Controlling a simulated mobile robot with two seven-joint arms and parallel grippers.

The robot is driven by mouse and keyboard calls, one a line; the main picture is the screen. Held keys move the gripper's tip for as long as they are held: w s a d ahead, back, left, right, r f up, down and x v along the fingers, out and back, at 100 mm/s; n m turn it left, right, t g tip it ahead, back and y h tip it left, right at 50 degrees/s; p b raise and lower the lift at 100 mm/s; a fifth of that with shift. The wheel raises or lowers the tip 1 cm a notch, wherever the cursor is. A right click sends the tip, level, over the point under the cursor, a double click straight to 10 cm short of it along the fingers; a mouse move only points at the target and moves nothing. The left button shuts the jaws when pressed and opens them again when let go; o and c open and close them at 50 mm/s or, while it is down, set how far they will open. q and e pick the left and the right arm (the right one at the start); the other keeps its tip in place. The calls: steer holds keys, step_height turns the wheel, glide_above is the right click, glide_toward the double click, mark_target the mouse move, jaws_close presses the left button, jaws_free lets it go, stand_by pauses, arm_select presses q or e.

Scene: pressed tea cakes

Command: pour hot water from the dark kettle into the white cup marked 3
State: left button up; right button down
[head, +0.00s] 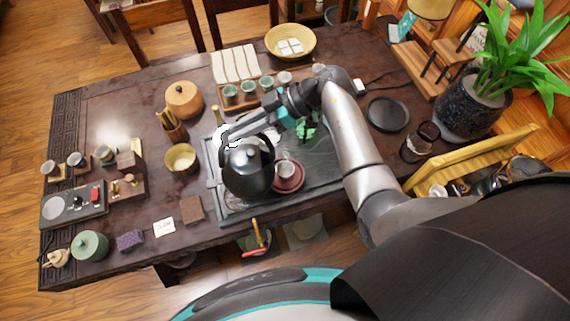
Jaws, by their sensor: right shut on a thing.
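The dark kettle (248,174) is upright over the left part of the dark tea tray (222,207). I cannot tell whether it touches the tray. My right gripper (238,136) reaches in from the upper right and is shut on the kettle's handle. A small pale cup (284,167) stands on a reddish saucer (291,184) just right of the kettle, partly hidden by it. No number can be read on it. More small cups (248,89) stand in a row on a wooden tray behind the arm; no marks are legible. My left gripper is out of view.
A wooden lidded jar (184,100), a tool holder (174,129) and a yellowish bowl (181,158) stand left of the tray. A dark round plate (387,114) and a potted plant (473,104) are at the right. The table's front left has open patches.

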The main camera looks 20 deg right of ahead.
steer(key=h, duration=0.1)
steer(key=a+r+h, duration=0.1)
steer(key=h, duration=0.1)
steer(key=g+h+p, duration=0.1)
steer(key=shift+s+a+r+n, duration=0.2)
steer(key=shift+a+n, duration=0.1)
steer(key=shift+a, duration=0.1)
